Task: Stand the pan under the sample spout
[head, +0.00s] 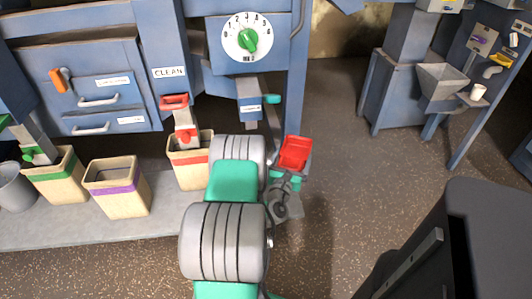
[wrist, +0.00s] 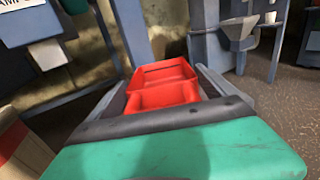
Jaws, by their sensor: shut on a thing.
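The red pan (head: 294,152) is an open rectangular tray held at the end of my arm. My gripper (head: 289,172) is shut on it. In the wrist view the pan (wrist: 163,88) sits between the two grey fingers, with its open top showing and no contents visible. The sample spout (head: 250,108) is a blue-grey chute with a small label on the blue machine. The pan is to the right of the spout and lower in the head picture, apart from it. In the wrist view a partly cut-off label and chute (wrist: 46,52) show at upper left.
A tan bin with a red band (head: 193,180) stands under the CLEAN chute, left of my arm. Bins with purple (head: 118,203) and green bands stand farther left. A blue post (head: 297,75) rises behind the pan.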

